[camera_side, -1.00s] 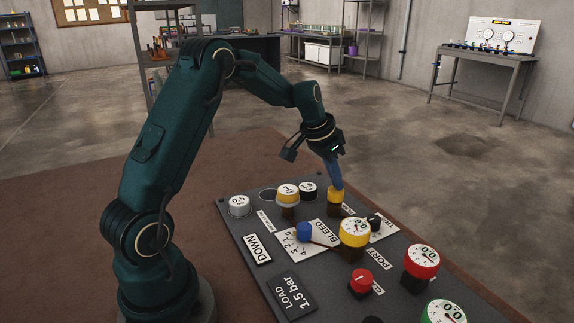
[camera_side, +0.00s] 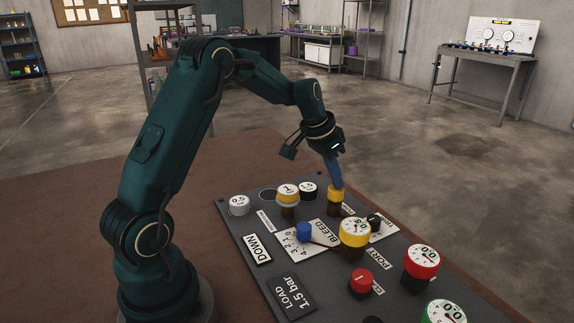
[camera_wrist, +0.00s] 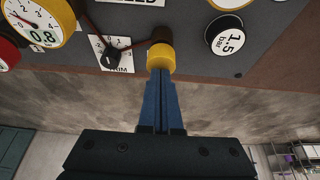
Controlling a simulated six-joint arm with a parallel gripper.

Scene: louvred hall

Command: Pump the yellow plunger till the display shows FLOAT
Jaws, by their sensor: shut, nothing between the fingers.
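The yellow plunger (camera_side: 335,195) stands on the dark panel with its brown stem showing below the cap. It also shows in the wrist view (camera_wrist: 161,60). My gripper (camera_side: 334,183) is shut and empty, its blue fingers pointing down at the cap. In the wrist view the fingertips (camera_wrist: 160,73) meet the cap's edge and appear to touch it. The display plate (camera_side: 257,249) reads DOWN. The yellow gauge (camera_side: 355,230) reads 0.8 in the wrist view (camera_wrist: 38,22).
Around the plunger are a blue BLEED knob (camera_side: 304,232), a black trim knob (camera_side: 374,221), a red knob (camera_side: 361,281) and a red gauge (camera_side: 422,261). A LOAD plate (camera_side: 291,295) reads 1.5 bar. Low dial caps stand along the panel's far left.

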